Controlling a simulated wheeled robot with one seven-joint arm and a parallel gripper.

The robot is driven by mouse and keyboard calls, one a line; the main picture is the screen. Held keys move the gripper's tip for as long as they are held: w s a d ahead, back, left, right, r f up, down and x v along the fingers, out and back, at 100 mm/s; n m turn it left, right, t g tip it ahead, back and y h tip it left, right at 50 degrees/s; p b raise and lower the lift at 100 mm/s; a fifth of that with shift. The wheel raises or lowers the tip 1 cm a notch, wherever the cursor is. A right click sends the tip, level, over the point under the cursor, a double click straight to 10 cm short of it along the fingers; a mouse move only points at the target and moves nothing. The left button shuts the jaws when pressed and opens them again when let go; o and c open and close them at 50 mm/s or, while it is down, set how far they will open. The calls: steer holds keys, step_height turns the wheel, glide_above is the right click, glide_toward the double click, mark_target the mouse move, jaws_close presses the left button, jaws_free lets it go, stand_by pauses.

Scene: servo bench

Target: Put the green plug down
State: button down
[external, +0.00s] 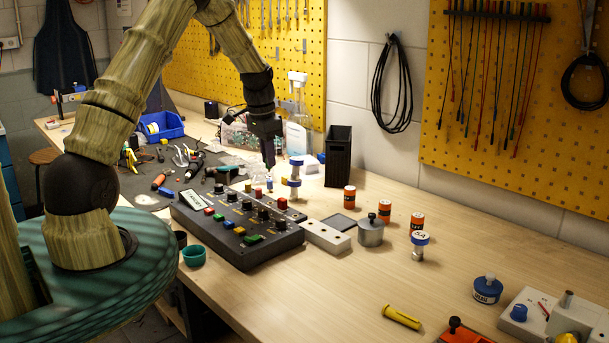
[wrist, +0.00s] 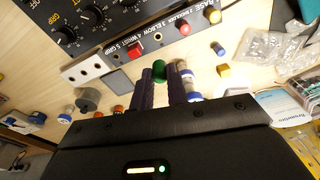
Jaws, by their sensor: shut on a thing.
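The green plug (wrist: 158,71) is a small round dark-green piece at the tips of my fingers in the wrist view. My gripper (wrist: 160,78) is shut on it. In the external view my gripper (external: 269,164) points down behind the black control box, beside a blue-and-white stacked piece (external: 295,171). I cannot make out the plug there. Its height over the bench is hard to tell.
The black control box (external: 235,238) with knobs and a white holed block (external: 325,237) are close by. Small red, blue (wrist: 218,48) and yellow (wrist: 223,70) pieces stand near. A black bin (external: 338,158) and orange cans (external: 349,198) are right. The front-right bench has clear patches.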

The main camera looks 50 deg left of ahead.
steer(key=d+f, duration=0.1)
steer(key=d, duration=2.2)
steer(key=s+d, duration=0.5)
steer(key=d, duration=0.4)
steer(key=s+d, duration=0.5)
steer(key=d, duration=0.4)
steer(key=shift+d+f+b, duration=0.2)
steer(key=shift+f+b, duration=0.1)
steer(key=shift+f+p, duration=0.5)
steer(key=shift+f, duration=2.45)
steer(key=shift+f+p, duration=0.45)
steer(key=shift+f, duration=1.65)
